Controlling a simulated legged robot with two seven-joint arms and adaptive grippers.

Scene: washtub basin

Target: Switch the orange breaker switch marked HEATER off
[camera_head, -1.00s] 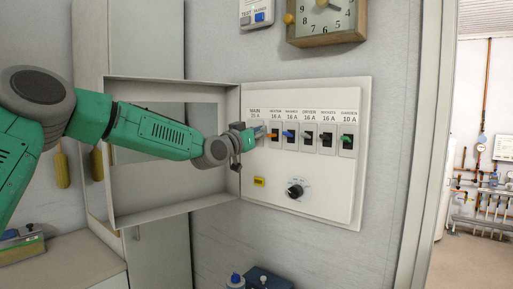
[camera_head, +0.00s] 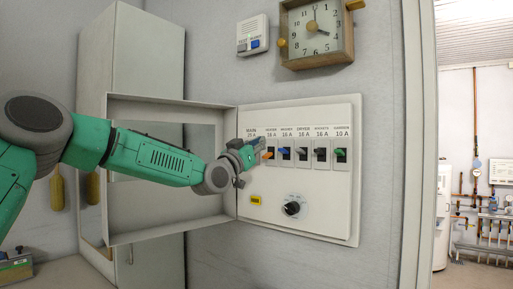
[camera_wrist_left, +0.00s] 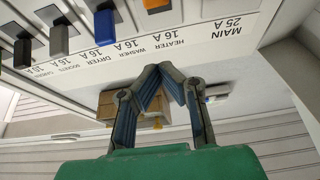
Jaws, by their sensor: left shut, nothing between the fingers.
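The orange HEATER switch (camera_head: 267,155) is second from the left in the breaker row, to the right of the place under the MAIN label. Its lever shows only partly at the top edge of the left wrist view (camera_wrist_left: 155,4). My left gripper (camera_head: 258,143) is shut and empty in front of the MAIN position, just left of and slightly above the orange lever. In the left wrist view its closed fingertips (camera_wrist_left: 166,68) lie near the HEATER and WASHER labels. Contact with the orange lever cannot be told. The MAIN switch is hidden behind my gripper.
The blue switch (camera_head: 284,151) is close on the orange one's right, with more switches beyond. A black knob (camera_head: 292,208) sits below. The open box door (camera_head: 170,218) stands left, beneath my arm. A clock (camera_head: 316,33) hangs above the panel (camera_head: 330,225).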

